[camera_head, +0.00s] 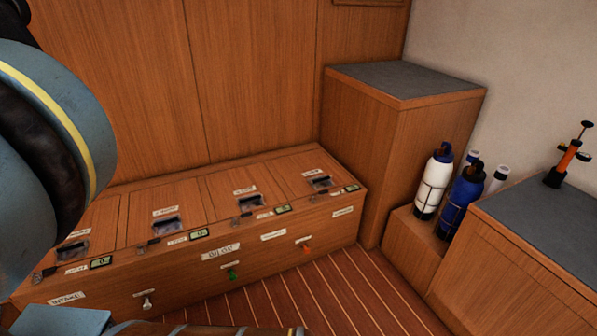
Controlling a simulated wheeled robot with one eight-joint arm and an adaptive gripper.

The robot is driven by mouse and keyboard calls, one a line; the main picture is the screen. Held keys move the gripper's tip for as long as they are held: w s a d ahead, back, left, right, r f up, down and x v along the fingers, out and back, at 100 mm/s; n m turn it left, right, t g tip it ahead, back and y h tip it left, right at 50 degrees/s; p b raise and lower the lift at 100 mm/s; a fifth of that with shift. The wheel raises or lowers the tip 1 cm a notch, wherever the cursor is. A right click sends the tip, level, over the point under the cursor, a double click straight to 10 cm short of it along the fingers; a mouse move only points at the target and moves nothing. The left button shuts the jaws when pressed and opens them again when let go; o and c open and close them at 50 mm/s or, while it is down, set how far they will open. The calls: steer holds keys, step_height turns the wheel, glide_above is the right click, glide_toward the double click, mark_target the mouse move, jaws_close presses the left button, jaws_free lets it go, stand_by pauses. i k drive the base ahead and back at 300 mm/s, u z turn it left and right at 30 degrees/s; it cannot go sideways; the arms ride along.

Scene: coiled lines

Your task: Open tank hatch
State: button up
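A long wooden bench (330,231) stands against the panelled wall, with several hatch panels in a row along its top. The right-hand hatch (285,172), the one left of it (232,188), the third (160,200) and the far-left one (97,222) all look closed. Each has a dark recessed handle, such as the right-hand one (320,183), and a small white label too small to read. My arm covers part of the far-left hatch. Which hatch is the tank's I cannot tell. My gripper is not visible; only blue-grey parts of my arm show.
Small displays (200,233) line the bench's front edge. White (147,303), green (232,273) and orange (305,247) fittings stick out of its front. A tall cabinet (380,140) stands at its right end. Bottles (434,183) and a low counter (550,225) are further right. Striped floor is clear.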

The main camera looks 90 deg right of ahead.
mark_target(311, 170)
steer(key=z, duration=3.6)
